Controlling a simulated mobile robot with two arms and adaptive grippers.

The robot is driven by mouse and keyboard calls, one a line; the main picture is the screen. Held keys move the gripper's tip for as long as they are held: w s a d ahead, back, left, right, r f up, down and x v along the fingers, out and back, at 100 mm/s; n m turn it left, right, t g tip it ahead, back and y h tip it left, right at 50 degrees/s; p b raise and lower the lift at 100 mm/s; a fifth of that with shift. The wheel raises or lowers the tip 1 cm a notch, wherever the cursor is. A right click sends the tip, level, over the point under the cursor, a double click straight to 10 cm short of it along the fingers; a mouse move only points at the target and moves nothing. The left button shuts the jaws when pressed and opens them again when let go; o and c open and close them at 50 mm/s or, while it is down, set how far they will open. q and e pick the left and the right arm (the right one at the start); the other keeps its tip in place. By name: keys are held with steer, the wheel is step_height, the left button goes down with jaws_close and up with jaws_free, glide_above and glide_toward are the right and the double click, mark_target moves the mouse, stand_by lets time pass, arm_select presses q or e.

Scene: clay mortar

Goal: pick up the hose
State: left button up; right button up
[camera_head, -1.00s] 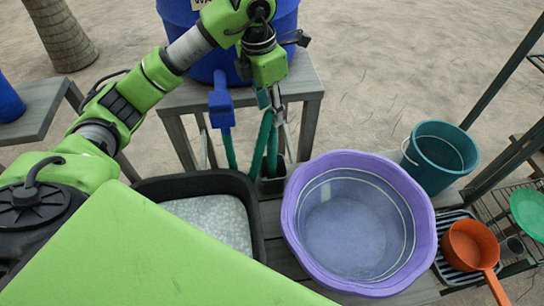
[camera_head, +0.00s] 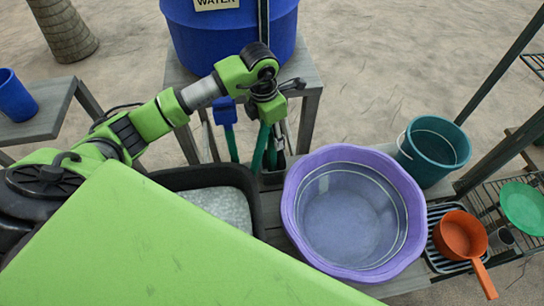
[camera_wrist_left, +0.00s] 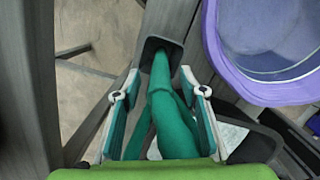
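The green hose (camera_head: 261,148) hangs from the blue water barrel's tap, with another stretch of it further left. In the left wrist view, the hose (camera_wrist_left: 174,120) runs between the fingers and down into a dark square holder. My left gripper (camera_wrist_left: 158,84) points down with its fingers apart, one on each side of the hose. The right finger is close to the hose; I cannot tell whether it touches. In the head view, my left gripper (camera_head: 272,125) partly hides the hose. My right gripper is not in view.
The blue barrel (camera_head: 235,35) stands on a wooden stand behind the gripper. A purple basin (camera_head: 415,195) is close at right. A black tub (camera_head: 205,178) is in front. A teal bucket (camera_head: 431,155) and orange pan (camera_head: 459,235) lie further right.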

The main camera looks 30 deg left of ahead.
arm_select(q)
steer(key=c, duration=1.1)
steer(key=shift+o, duration=0.2)
step_height(320, 180, up, 9)
steer(key=b, duration=0.3)
steer(key=shift+r, duration=0.15)
step_height(320, 180, up, 11)
steer(key=p, duration=0.6)
